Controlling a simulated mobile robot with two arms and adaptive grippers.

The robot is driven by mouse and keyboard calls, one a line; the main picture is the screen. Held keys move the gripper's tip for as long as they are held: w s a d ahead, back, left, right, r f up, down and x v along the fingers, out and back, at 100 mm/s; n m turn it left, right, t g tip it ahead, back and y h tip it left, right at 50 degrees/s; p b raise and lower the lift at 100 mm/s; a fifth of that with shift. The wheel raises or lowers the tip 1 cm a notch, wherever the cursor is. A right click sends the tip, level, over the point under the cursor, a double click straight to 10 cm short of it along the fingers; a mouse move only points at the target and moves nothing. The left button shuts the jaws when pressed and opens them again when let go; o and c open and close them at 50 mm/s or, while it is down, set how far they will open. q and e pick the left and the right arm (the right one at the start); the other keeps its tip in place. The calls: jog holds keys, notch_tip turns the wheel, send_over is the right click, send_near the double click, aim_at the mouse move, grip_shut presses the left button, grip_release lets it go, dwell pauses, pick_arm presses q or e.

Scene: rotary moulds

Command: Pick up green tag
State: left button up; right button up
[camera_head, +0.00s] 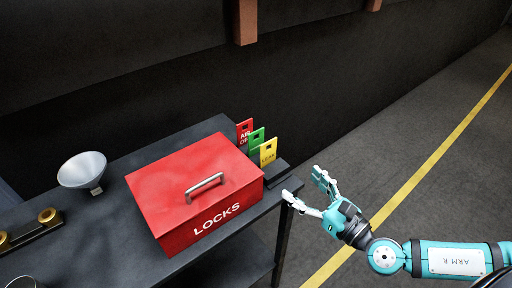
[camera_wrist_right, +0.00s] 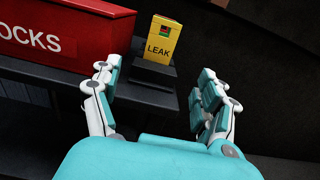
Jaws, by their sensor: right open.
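The green tag (camera_head: 256,137) stands upright between a red tag (camera_head: 243,130) and a yellow tag (camera_head: 268,152), at the right end of the dark table in the head view. In the right wrist view the yellow LEAK tag (camera_wrist_right: 162,40) stands in front, and only a small patch of green shows at its top opening. My right gripper (camera_head: 304,191) is open and empty, off the table's right end and apart from the tags. In the wrist view its fingers (camera_wrist_right: 157,92) are spread, with the yellow tag beyond them. My left gripper is not in view.
A red LOCKS box (camera_head: 170,179) with a metal handle sits left of the tags. The tags stand in a dark holder (camera_wrist_right: 153,74). A white bowl-shaped lamp (camera_head: 83,170) and brass-coloured parts (camera_head: 48,216) are farther left. The floor right of the table is clear.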

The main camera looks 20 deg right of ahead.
jog(key=p, duration=0.3)
send_near(257, 145)
jog(key=x, duration=0.2)
jog(key=shift+w+a+r, duration=0.15)
jog(key=shift+w, duration=0.2)
jog(key=shift+w+a, duration=0.25)
jog(key=shift+w, duration=0.3)
jog(key=p+x, duration=0.1)
jog(key=x, duration=0.3)
jog(key=shift+w, duration=0.1)
jog(key=shift+w+a, duration=0.25)
jog(key=shift+w, duration=0.25)
jog(key=c, duration=1.1)
